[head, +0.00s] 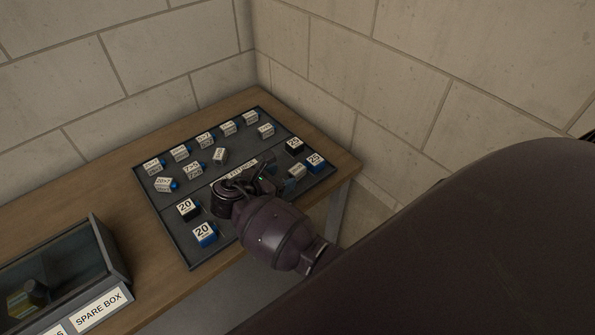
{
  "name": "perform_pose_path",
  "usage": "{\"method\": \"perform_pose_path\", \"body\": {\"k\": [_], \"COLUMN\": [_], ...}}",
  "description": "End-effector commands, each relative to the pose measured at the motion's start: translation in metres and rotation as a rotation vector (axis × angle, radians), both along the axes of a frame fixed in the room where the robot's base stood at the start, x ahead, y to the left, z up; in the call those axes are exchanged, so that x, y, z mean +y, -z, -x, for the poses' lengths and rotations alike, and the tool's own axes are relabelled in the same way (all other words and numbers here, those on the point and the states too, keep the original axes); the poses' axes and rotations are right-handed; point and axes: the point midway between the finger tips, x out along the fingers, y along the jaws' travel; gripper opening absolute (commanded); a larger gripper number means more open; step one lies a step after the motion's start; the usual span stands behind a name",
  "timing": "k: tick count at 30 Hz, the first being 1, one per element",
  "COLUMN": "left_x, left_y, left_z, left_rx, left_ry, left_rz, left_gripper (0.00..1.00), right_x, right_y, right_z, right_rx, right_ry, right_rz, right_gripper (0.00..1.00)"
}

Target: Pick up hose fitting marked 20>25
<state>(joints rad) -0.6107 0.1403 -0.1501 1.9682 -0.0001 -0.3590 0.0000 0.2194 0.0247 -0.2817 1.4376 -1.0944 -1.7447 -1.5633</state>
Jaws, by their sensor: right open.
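A dark tray (178,244) on the wooden table holds several small labelled fittings. Their labels are too small to read surely, so I cannot tell which is marked 20>25. One pale fitting (297,171) lies just right of my right gripper (262,174), and another (220,156) lies above and left of it. My right gripper is open, low over the middle of the tray, and hides part of the tray's "fittings" label strip. No fitting shows between its fingers, though the view there is partly blocked. My left gripper is out of view.
Blocks marked 25, black (295,146) and blue (315,161), stand right. A spare box (108,262) sits at lower left. Block walls (330,65) close off the back corner.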

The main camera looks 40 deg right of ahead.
Motion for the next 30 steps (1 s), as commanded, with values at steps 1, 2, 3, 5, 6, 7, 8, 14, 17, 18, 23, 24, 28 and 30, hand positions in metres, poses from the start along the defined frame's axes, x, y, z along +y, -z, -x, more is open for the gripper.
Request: {"method": "perform_pose_path", "body": {"k": [1, 2, 3, 5, 6, 7, 8, 14, 17, 18, 23, 24, 28, 30], "left_x": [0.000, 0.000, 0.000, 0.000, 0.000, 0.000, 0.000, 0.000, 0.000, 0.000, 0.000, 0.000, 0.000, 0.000], "left_y": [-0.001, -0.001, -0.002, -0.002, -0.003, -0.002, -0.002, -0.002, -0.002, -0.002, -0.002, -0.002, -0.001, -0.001], "left_z": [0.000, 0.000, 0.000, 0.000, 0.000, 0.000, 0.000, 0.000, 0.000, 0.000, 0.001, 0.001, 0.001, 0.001], "left_rx": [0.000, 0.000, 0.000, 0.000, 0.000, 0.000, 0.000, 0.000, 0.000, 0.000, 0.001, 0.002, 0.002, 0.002], "left_ry": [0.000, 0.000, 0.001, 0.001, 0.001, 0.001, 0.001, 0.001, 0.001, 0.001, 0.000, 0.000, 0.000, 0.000], "left_rz": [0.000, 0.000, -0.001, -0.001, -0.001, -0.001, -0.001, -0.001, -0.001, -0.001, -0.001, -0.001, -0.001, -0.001], "left_gripper": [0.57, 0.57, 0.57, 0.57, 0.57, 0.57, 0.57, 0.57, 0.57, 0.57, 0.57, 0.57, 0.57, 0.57], "right_x": [-0.006, -0.009, -0.014, -0.022, -0.027, -0.031, -0.034, -0.042, -0.042, -0.042, -0.042, -0.042, -0.042, -0.041], "right_y": [0.002, 0.003, 0.005, 0.008, 0.010, 0.012, 0.013, 0.017, 0.017, 0.017, 0.017, 0.017, 0.017, 0.017], "right_z": [0.000, -0.001, -0.001, -0.002, -0.003, -0.004, -0.005, -0.006, -0.006, -0.006, -0.006, -0.006, -0.006, -0.006], "right_rx": [0.002, 0.003, 0.003, 0.004, 0.003, 0.003, 0.002, 0.001, 0.001, 0.001, 0.001, 0.001, 0.001, 0.001], "right_ry": [0.002, 0.002, 0.002, 0.002, 0.003, 0.002, 0.001, 0.001, 0.001, 0.001, 0.001, 0.001, 0.001, 0.001], "right_rz": [0.002, 0.002, 0.002, 0.003, 0.003, 0.002, 0.002, -0.001, -0.001, -0.001, 0.000, 0.000, 0.000, 0.000], "right_gripper": [0.62, 0.62, 0.62, 0.62, 0.62, 0.62, 0.62, 0.62, 0.62, 0.59, 0.34, 0.28, 0.08, 0.07]}}
